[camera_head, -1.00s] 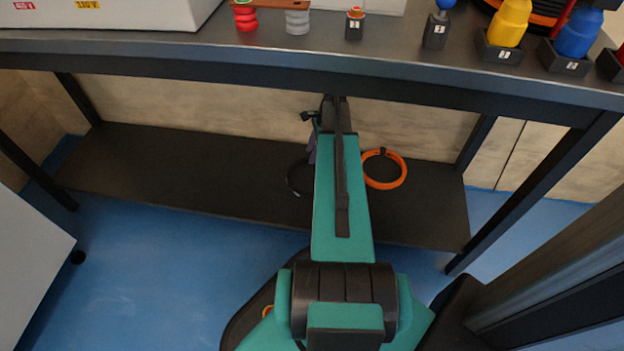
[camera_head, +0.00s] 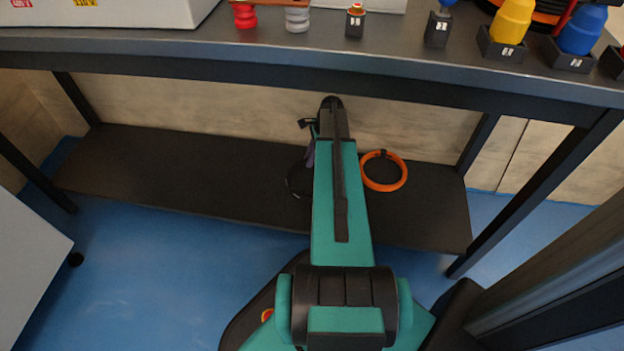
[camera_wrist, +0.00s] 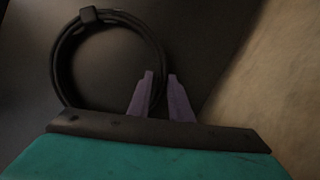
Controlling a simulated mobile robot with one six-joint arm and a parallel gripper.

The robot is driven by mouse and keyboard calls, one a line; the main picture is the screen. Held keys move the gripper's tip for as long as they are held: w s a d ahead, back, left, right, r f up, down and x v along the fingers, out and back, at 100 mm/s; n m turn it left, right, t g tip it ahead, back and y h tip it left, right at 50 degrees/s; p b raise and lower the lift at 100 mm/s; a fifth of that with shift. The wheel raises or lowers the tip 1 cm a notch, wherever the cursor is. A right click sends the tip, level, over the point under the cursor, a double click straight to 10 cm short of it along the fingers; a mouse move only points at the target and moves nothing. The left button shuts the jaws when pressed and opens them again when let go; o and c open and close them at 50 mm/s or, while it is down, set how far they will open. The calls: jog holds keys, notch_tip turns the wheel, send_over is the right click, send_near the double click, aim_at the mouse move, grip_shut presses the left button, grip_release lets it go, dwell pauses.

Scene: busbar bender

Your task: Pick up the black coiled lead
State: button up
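The black coiled lead (camera_head: 295,182) lies on the dark lower shelf, just left of my arm, which partly covers it. In the wrist view the lead (camera_wrist: 54,62) is a round ring with a small clip at its top. My gripper (camera_wrist: 160,76) has two purple fingers with a narrow gap between their tips. The fingers are at the ring's right side; whether they touch it cannot be told. In the head view only a sliver of purple finger shows beside my arm.
An orange coiled lead (camera_head: 402,172) lies on the lower shelf (camera_head: 190,172) to the right of my arm. The table top (camera_head: 400,40) overhangs the shelf and carries several parts. Table legs stand at both sides. The shelf's left part is clear.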

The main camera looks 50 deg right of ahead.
grip_shut()
jog(key=shift+r, duration=0.1)
jog(key=shift+r+p, duration=0.45)
jog(key=shift+r, duration=0.25)
jog(key=shift+s+a+r+p, duration=0.1)
jog(key=shift+s+r+p, duration=0.15)
jog(key=shift+r+p, duration=0.25)
jog(key=shift+s+a+r+p, duration=0.1)
jog(key=shift+s+r+p, duration=0.15)
jog(key=shift+r, duration=0.4)
jog(key=s+a+p, duration=0.1)
jog(key=s, duration=0.3)
jog(key=s+a+p, duration=0.1)
jog(key=s, duration=0.3)
jog(key=s+a+r+p, duration=0.1)
jog(key=s+a, duration=0.1)
jog(key=s, duration=0.2)
jog(key=shift+s, duration=0.3)
jog(key=shift+s+a+p, duration=0.15)
jog(key=shift+s+p, duration=0.25)
jog(key=shift+s, duration=0.5)
jog(key=shift+s, duration=0.1)
